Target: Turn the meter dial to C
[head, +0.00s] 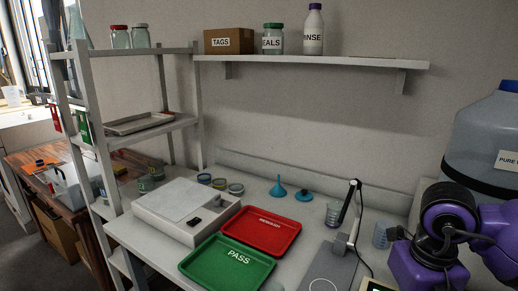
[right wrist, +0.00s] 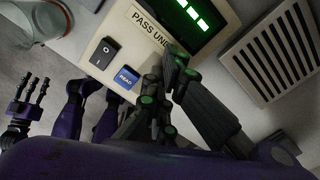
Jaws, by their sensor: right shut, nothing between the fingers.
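The meter (right wrist: 143,40) shows in the right wrist view as a cream box with a lit green display (right wrist: 195,15), a label partly reading PASS UND, a black rocker switch (right wrist: 103,53) and a blue READ button (right wrist: 126,77). Only its top edge seems to show at the bottom of the head view (head: 372,286). My right gripper (right wrist: 165,75) is shut and empty, with its fingertips over the meter's front beside the label. No dial or C mark is visible; the fingers cover that part. A dark fingered shape (right wrist: 30,103) at the left may be my left gripper; its state is unclear.
A grey slatted panel (right wrist: 272,58) lies right of the meter, and a clear vessel (right wrist: 35,20) stands at upper left. In the head view, a green PASS tray (head: 227,276), a red tray (head: 262,244) and a grey stand (head: 332,270) with a probe arm occupy the bench.

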